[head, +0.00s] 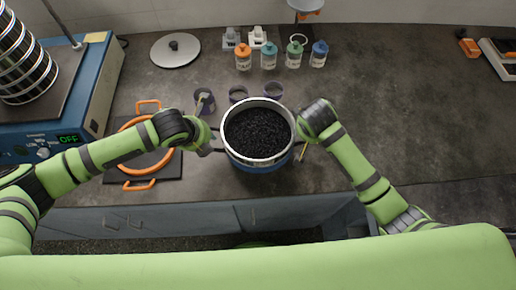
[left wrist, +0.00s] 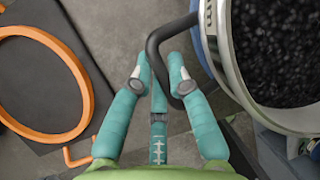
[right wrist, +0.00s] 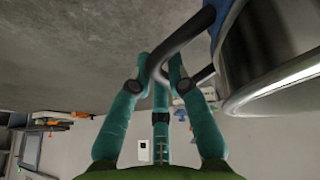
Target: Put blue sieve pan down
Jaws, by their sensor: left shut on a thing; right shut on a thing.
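The blue sieve pan (head: 262,163) has a shiny metal rim and is filled with black granules (head: 258,132). It is near the front edge of the counter in the head view, between my two grippers. My left gripper (head: 211,145) is shut on the pan's left dark handle, which shows between its teal fingers (left wrist: 159,80) in the left wrist view. My right gripper (head: 304,133) is shut on the other handle, seen between its fingers (right wrist: 158,75) in the right wrist view. Whether the pan's underside touches the counter is hidden.
An orange ring with handles (head: 119,151) lies on a dark mat left of the pan. The sieve shaker (head: 80,85) stands at the far left, its display reading OFF. Small dark cups (head: 238,94) and several bottles (head: 269,56) stand behind.

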